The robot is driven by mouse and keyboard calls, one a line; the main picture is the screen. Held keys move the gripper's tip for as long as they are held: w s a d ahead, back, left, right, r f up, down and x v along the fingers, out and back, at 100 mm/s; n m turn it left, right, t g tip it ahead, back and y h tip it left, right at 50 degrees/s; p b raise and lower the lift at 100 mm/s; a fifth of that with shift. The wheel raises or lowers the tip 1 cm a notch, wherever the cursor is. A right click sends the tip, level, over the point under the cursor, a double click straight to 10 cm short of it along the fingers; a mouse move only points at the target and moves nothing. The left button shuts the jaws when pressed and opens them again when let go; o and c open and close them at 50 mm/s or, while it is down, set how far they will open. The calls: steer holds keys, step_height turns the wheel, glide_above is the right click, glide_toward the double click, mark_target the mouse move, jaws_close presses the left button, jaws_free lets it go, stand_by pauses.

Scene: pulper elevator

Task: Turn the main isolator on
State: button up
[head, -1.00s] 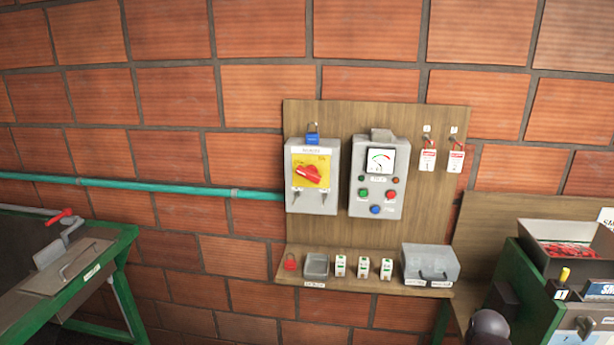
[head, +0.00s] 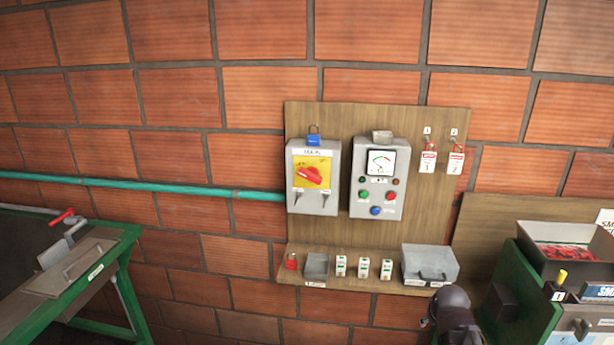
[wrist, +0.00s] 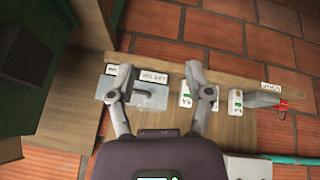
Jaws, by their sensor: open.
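The main isolator (head: 313,180) is a grey box on the wooden backboard in the head view, with a yellow plate and a red rotary handle (head: 309,175). The handle lies tilted, close to horizontal. A blue padlock (head: 313,138) sits at the top of the box. The isolator cannot be made out in the wrist view. My gripper (wrist: 161,90) is open and empty in the wrist view, its fingers spread above the shelf. In the head view a dark part of my arm shows at the lower right, well apart from the isolator.
Right of the isolator is a control box (head: 379,178) with a gauge and buttons. Two tags (head: 428,161) hang beside it. The shelf (head: 340,281) below holds a red padlock (head: 291,262), a tray, several white-and-green items and a grey case (head: 430,263). A green bench (head: 60,300) stands left.

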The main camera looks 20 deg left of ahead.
steer(key=w+a+r+n+t+y+p, duration=0.15)
steer(key=w+a+r+n+t, duration=0.25)
steer(key=w+a+r, duration=0.45)
steer(key=n+t+y+p, duration=0.3)
steer(key=n+t+y, duration=0.4)
steer(key=n+y, duration=0.3)
glide_toward(311, 177)
steer(key=s+d+h, duration=0.1)
steer(key=s+d, duration=0.1)
steer(key=s, duration=0.1)
steer(key=shift+s+f+n, duration=0.2)
steer(key=shift+n, duration=0.2)
steer(key=shift+a, duration=0.1)
steer(key=p+x, duration=0.2)
steer(key=x, duration=1.1)
steer(key=shift+w+a+r, duration=0.15)
steer(key=shift+w+a, duration=0.05)
steer(key=shift+w, duration=0.15)
